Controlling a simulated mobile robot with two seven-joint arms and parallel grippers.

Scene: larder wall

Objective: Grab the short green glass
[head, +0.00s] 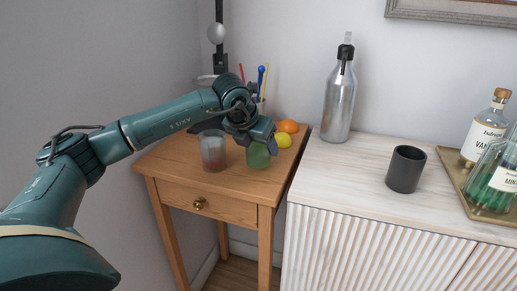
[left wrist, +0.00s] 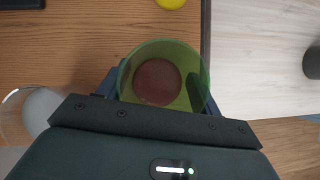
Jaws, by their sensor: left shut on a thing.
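The short green glass (head: 258,157) is near the front right corner of the small wooden table, under my left gripper (head: 261,145). In the left wrist view the green glass (left wrist: 188,58) sits between the two fingers, and I look down into it at a reddish-brown round bottom. My left gripper (left wrist: 163,88) is shut on the glass. I cannot tell whether the glass still touches the tabletop. My right gripper is in neither view.
A clear glass (head: 212,152) stands close left of the green one. A lemon (head: 283,140), an orange (head: 288,126) and a pen holder (head: 260,106) are behind. A cabinet with a steel bottle (head: 339,100), dark cup (head: 405,170) and bottle tray (head: 459,180) adjoins right.

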